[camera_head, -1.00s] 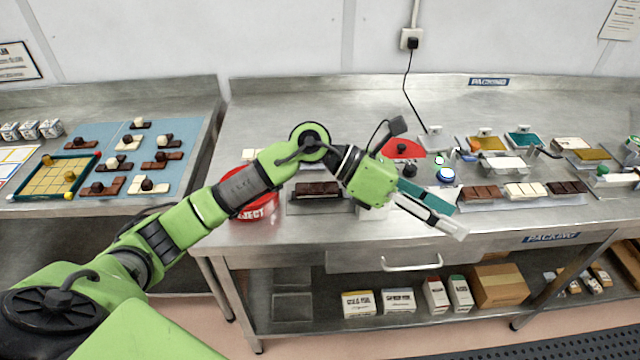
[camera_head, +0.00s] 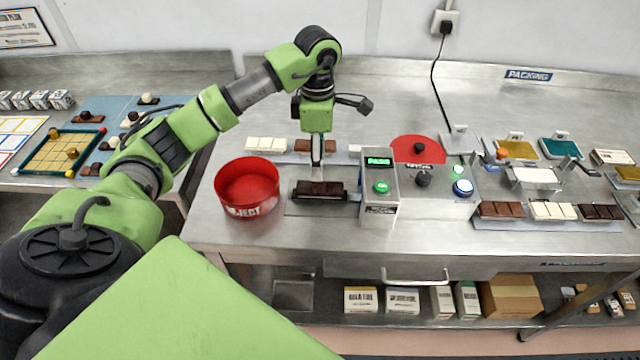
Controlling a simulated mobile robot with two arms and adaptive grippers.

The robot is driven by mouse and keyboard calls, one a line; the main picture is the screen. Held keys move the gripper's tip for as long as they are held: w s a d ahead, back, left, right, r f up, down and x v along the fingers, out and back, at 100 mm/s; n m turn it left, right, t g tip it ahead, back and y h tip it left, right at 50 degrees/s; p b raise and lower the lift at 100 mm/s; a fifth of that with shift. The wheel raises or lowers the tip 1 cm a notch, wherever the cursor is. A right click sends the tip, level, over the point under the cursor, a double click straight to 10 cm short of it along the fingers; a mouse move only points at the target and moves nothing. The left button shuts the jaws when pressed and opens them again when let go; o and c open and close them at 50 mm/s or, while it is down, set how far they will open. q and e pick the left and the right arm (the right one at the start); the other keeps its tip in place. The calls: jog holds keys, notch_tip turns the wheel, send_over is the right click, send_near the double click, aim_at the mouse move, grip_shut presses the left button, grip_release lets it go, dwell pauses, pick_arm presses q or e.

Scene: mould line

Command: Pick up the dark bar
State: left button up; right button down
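A dark brown bar (camera_head: 321,189) lies on a flat metal plate (camera_head: 320,210) beside a small grey box, between the red bin and that box. My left gripper (camera_head: 317,172) points down at this bar, its fingertips at or just above the bar's back edge. I see the fingers nearly edge-on, so their opening and any contact are unclear. Another very dark bar (camera_head: 602,212) lies at the right end of a row, next to a white bar (camera_head: 553,210) and a brown bar (camera_head: 501,209). My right gripper is not in view.
A red reject bin (camera_head: 247,190) stands left of the plate. The grey box (camera_head: 381,206) with a green lit display stands close on the right. A white bar (camera_head: 265,145) and a brown bar (camera_head: 308,146) lie behind. The bench front is clear.

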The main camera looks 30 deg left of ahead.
aim_at(320, 187)
pick_arm(q)
jog(key=shift+w+f, duration=0.15)
jog(key=shift+f, duration=0.45)
jog(key=shift+w+f, duration=0.15)
jog(key=shift+f, duration=0.45)
jog(key=shift+s+d+f+p, duration=0.1)
jog(key=shift+s+f+p, duration=0.05)
jog(key=shift+f+p, duration=0.35)
jog(key=shift+s+d+f+p, duration=0.1)
jog(key=shift+f+p, duration=0.25)
jog(key=shift+p, duration=0.2)
notch_tip(320, 187, down, 2)
jog(key=shift+f+p, duration=0.25)
jog(key=shift+p, duration=0.35)
jog(key=shift+f, duration=0.65)
jog(key=c, duration=1.1)
jog(key=shift+c, duration=1.4)
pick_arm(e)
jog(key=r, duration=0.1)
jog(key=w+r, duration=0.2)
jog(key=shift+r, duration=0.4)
pick_arm(q)
jog(key=shift+w+r, duration=0.1)
jog(key=shift+r, duration=0.05)
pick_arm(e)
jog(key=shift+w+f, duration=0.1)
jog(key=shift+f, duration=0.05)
